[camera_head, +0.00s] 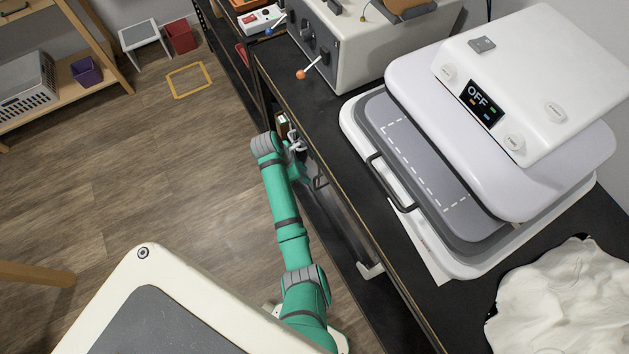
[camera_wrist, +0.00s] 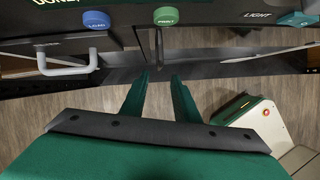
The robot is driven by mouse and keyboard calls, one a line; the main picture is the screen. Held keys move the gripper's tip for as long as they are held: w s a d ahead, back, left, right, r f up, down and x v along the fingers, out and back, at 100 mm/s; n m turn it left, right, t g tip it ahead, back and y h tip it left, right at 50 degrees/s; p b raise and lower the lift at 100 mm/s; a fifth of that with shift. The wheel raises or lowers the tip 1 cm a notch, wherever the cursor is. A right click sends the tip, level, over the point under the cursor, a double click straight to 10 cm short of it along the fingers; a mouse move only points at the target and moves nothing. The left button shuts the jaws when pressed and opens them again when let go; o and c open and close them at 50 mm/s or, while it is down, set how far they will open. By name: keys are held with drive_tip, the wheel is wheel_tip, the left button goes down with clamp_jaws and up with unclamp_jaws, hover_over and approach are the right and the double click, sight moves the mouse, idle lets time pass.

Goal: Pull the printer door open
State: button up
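The printer's dark front (camera_wrist: 220,20) spans the top of the wrist view, with a blue button (camera_wrist: 96,20) and a green button (camera_wrist: 165,16). A pale bar handle (camera_wrist: 68,68) sticks out from a dark panel at the left, likely the printer door. My gripper (camera_wrist: 158,82) is open and empty; its two green fingers are apart and point toward the printer's front, to the right of the handle and not touching it. In the head view my gripper (camera_head: 300,168) is beside the black bench's front, partly hidden by my arm. A pale handle (camera_head: 370,270) shows lower down that front.
The black bench (camera_head: 275,75) carries a white heat press (camera_head: 545,85), a grey machine with levers (camera_head: 340,45) and white cloth (camera_head: 560,300). The wooden floor (camera_head: 180,170) left of my arm is mostly clear. A shelf (camera_head: 75,85) stands at the far left.

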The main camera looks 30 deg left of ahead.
hover_over(315, 189)
drive_tip(key=f, duration=1)
drive_tip(key=shift+w+a, duration=0.2)
drive_tip(key=shift+c, duration=0.7)
drive_tip(key=shift+r, duration=0.1)
clamp_jaws()
